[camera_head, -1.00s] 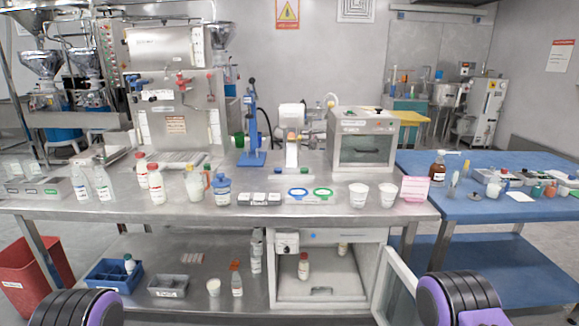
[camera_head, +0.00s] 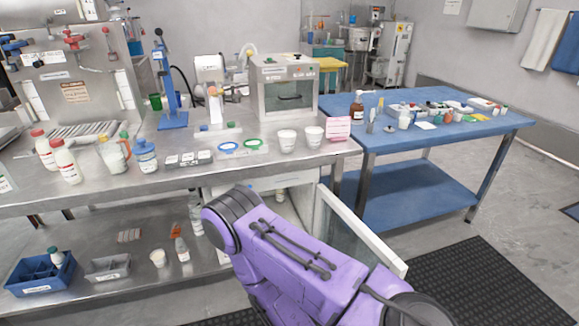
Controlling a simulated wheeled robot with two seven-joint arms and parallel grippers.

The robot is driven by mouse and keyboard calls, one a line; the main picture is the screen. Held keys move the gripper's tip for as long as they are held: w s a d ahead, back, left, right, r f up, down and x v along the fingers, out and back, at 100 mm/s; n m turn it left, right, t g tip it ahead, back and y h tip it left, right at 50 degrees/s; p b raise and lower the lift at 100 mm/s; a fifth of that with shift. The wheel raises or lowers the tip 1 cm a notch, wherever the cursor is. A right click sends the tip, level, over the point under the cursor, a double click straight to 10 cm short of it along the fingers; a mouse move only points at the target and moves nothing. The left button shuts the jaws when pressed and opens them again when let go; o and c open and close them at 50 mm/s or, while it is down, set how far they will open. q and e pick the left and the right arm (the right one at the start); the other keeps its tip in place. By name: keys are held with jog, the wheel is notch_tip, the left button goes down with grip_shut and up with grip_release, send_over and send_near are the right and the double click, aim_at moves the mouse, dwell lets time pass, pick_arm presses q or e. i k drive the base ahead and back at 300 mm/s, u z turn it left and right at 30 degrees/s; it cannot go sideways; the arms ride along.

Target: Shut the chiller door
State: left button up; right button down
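The chiller is a white box under the steel bench, and its top edge (camera_head: 262,183) shows behind my purple arm. Its door (camera_head: 352,232) stands open, swung out toward me and to the right, with a white frame and a glass-like panel. Part of the chiller's inside shows, with a bottle (camera_head: 280,195) in it. My purple arm crosses in front of the chiller and hides much of its opening and the door's lower part. I cannot tell whether the arm touches the door. Neither gripper's fingers are in view.
The steel bench (camera_head: 180,186) carries bottles, cups and a boxy oven-like machine (camera_head: 284,88). A blue table (camera_head: 440,133) stands to the right with small items on it. A blue crate (camera_head: 40,272) and grey tray (camera_head: 108,267) sit on the lower shelf. The floor right of the door is clear.

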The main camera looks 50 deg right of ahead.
aim_at(396, 265)
jog(key=u, duration=2.2)
jog(key=k, duration=2.65)
jog(key=z, duration=2.3)
jog(key=i, duration=0.5)
jog(key=z, duration=0.1)
jog(key=k, duration=0.45)
jog(key=u, duration=0.2)
